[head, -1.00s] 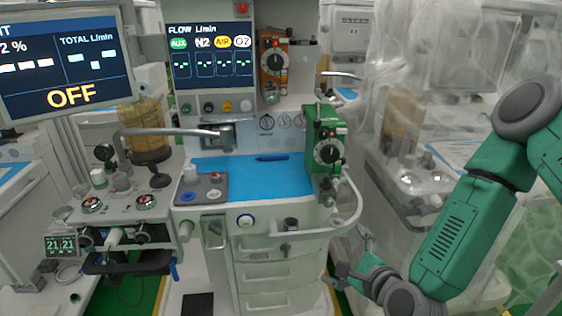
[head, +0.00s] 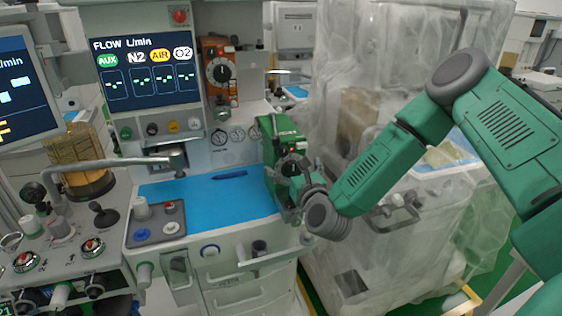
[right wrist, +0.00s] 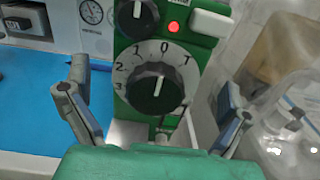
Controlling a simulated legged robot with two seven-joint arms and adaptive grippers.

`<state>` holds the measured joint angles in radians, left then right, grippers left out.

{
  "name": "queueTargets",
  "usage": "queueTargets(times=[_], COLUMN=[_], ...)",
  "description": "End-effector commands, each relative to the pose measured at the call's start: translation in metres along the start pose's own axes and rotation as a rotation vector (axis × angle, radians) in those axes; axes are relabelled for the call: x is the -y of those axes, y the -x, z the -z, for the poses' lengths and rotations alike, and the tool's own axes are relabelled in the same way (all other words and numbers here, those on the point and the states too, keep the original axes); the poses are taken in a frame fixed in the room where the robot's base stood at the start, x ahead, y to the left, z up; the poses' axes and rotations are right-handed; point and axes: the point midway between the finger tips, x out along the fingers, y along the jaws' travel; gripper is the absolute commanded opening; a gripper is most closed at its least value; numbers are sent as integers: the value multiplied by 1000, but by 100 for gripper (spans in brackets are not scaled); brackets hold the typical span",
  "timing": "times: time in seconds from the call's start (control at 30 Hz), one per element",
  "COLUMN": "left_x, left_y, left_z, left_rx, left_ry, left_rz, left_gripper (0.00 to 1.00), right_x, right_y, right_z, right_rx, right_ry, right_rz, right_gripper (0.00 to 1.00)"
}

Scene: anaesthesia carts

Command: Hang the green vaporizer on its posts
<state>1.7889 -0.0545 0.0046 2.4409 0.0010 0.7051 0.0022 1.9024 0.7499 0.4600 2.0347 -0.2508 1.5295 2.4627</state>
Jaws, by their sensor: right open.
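The green vaporizer (head: 274,150) stands upright at the right end of the cart's blue work surface in the head view. In the right wrist view its front with the numbered dial (right wrist: 157,82) fills the middle. My right gripper (head: 298,190) is in front of the vaporizer, partly covering its dial in the head view. In the right wrist view my right gripper's fingers (right wrist: 158,118) are spread to either side of the vaporizer, with visible gaps. An orange vaporizer (head: 217,68) hangs on the back panel; the posts are not clearly visible. My left gripper is not in view.
The blue surface (head: 210,200) holds a pen (head: 230,175) and is otherwise mostly clear. A grey block with knobs (head: 157,222) sits at its left. A jointed metal arm (head: 120,163) reaches over the left side. A plastic-covered machine (head: 385,215) stands to the right.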

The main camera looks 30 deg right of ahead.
Motion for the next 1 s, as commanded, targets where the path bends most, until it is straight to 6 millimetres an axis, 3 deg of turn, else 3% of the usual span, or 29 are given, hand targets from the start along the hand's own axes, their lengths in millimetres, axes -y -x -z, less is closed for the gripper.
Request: queueTargets(times=[0.33, 0.67, 0.8, 0.87, 1.0], left_x=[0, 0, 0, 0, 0], left_y=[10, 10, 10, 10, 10], left_z=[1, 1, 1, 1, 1], left_rx=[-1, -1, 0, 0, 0], left_ry=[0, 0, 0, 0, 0], left_rz=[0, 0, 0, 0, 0], left_gripper=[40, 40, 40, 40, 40], right_x=[-4, -3, -2, -2, -2], right_y=[-45, -52, -52, -52, -52], right_z=[-3, -2, -1, -1, -1], right_rx=[2, -1, -1, -1, -2], right_ry=[5, 1, 1, 1, 1], right_rz=[0, 0, 0, 0, 0], right_gripper=[100, 100, 51, 33, 31])
